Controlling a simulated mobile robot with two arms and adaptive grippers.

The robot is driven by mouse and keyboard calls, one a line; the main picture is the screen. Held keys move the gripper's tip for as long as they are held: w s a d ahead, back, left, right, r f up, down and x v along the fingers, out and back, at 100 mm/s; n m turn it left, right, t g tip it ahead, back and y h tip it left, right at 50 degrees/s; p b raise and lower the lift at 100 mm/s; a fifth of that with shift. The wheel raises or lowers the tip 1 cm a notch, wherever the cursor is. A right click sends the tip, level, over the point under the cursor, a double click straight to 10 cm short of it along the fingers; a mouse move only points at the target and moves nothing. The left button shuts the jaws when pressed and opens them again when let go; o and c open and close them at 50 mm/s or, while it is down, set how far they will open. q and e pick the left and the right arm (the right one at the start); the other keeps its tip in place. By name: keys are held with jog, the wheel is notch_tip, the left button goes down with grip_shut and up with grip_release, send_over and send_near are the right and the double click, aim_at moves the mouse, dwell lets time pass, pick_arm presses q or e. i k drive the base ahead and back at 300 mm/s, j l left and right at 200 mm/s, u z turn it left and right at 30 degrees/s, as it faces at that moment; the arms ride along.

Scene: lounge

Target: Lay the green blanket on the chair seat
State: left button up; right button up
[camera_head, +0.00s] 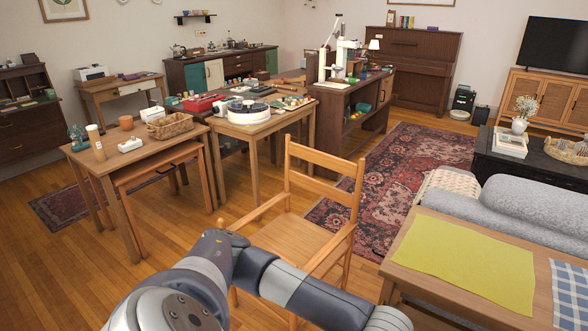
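A wooden armchair (303,241) stands in the middle of the floor, with a ladder back and a bare wooden seat. My grey arm covers the front part of the seat and the legs. A yellow-green cloth (466,260), the only greenish blanket I see, lies flat and spread out on a wooden table (405,242) at the lower right. No gripper touches it. My arm crosses the bottom of the view, bent at the elbow, and runs out at the lower edge. Neither of my grippers shows.
A blue-and-white checked cloth (571,292) lies beside the yellow-green one. A grey sofa (520,215) stands behind that table. Wooden tables with a basket (170,126) and a turntable-like device (249,111) stand left of and behind the chair. Open floor and a red rug (425,150) surround it.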

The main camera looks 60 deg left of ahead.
aim_at(289, 249)
jog(key=j+z, duration=0.1)
jog(key=j, duration=0.5)
jog(key=j+z, duration=0.15)
jog(key=j, duration=0.45)
jog(key=j+z, duration=0.1)
jog(key=j, duration=0.5)
jog(key=j+z, duration=0.1)
jog(key=j, duration=0.5)
jog(key=k+j+z, duration=0.1)
jog(key=j, duration=0.5)
jog(key=j+z, duration=0.15)
jog(key=j, duration=0.4)
jog(key=k+j+z, duration=0.1)
jog(key=j, duration=0.5)
jog(key=k+j+z, duration=0.1)
jog(key=j, duration=0.45)
jog(key=k, duration=0.1)
